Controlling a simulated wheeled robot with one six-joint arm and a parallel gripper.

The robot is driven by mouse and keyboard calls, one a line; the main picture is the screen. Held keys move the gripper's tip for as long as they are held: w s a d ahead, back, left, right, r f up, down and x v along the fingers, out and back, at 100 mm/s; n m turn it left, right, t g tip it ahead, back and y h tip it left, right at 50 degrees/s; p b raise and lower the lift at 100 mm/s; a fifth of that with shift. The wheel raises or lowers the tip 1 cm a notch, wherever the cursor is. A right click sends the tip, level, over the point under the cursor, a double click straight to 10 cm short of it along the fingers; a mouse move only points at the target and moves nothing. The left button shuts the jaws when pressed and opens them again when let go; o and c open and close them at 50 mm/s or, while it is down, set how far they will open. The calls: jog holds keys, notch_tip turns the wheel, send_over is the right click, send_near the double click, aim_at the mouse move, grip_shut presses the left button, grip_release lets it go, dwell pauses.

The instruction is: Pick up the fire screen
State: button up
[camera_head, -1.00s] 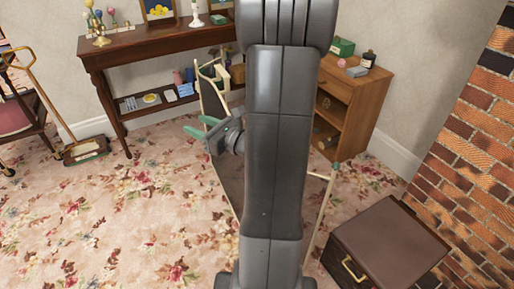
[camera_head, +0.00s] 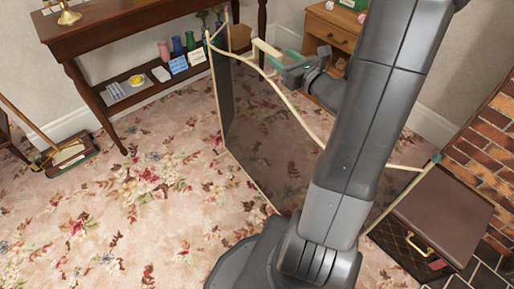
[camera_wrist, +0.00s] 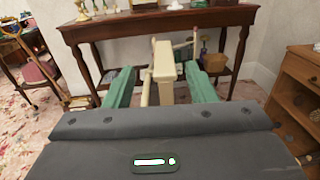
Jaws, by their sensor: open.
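The fire screen (camera_head: 262,137) stands upright on the carpet, with dark see-through panels and a cream frame with a curved top edge. My arm hides part of its middle and right. My gripper (camera_head: 280,56) is open at the screen's upper part, with green fingers around a cream handle-like piece. In the wrist view, this cream piece of the fire screen (camera_wrist: 163,66) stands between the two spread fingers of my gripper (camera_wrist: 161,80). I cannot tell whether either finger touches it.
A dark wooden console table (camera_head: 120,38) with a loaded lower shelf stands behind at the left. A wooden cabinet (camera_head: 332,31) stands behind the screen. A brown box (camera_head: 440,212) sits at the right by the brick fireplace (camera_head: 487,125).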

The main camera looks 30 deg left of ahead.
aim_at(269, 48)
jog(key=x, duration=0.2)
jog(key=shift+w+a, duration=0.15)
jog(key=shift+a, duration=0.05)
jog(key=w+a, duration=0.1)
jog(key=w+a+f+b, duration=0.1)
jog(key=a, duration=0.1)
jog(key=shift+w+a, duration=0.15)
jog(key=shift+a, duration=0.15)
jog(key=shift+w+a, duration=0.2)
jog(key=shift+a, duration=0.2)
grip_shut()
jog(key=shift+r, duration=0.2)
